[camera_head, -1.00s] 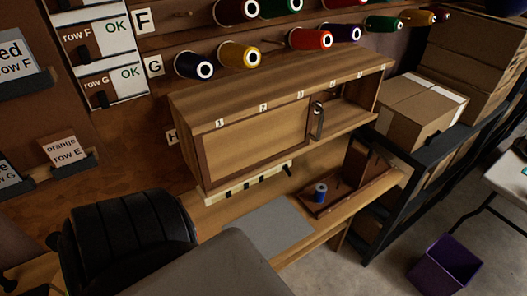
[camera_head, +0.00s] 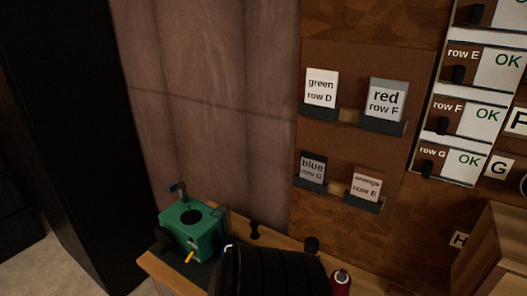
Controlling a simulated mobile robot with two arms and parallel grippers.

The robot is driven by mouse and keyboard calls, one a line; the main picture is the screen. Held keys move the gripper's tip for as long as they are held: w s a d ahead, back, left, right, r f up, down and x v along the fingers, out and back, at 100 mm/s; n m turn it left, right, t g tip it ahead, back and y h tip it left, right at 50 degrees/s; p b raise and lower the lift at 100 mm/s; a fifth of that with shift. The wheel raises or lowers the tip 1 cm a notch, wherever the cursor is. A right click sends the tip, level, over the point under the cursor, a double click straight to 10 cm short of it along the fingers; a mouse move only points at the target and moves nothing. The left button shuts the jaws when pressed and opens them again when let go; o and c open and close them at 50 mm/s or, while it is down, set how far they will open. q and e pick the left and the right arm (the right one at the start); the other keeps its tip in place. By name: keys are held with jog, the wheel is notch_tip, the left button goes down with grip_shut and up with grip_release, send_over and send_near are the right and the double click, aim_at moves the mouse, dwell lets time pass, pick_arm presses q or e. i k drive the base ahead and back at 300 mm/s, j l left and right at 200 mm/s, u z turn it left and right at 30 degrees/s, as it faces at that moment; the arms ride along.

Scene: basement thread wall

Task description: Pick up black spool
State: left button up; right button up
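I cannot surely pick out a black spool in this view. A dark red spool (camera_head: 341,281) stands near the bottom edge, right of centre.
A green machine (camera_head: 190,228) sits on the left end of the bench (camera_head: 170,275). Cards for green (camera_head: 321,88), red (camera_head: 387,98), blue (camera_head: 312,167) and orange (camera_head: 366,185) stand on wall holders. A wooden cabinet (camera_head: 492,258) is at the lower right. A tall black panel (camera_head: 65,120) stands left.

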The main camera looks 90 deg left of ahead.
aim_at(255, 225)
jog(key=l+u, duration=0.15)
jog(key=u, duration=2.65)
jog(key=j, duration=0.1)
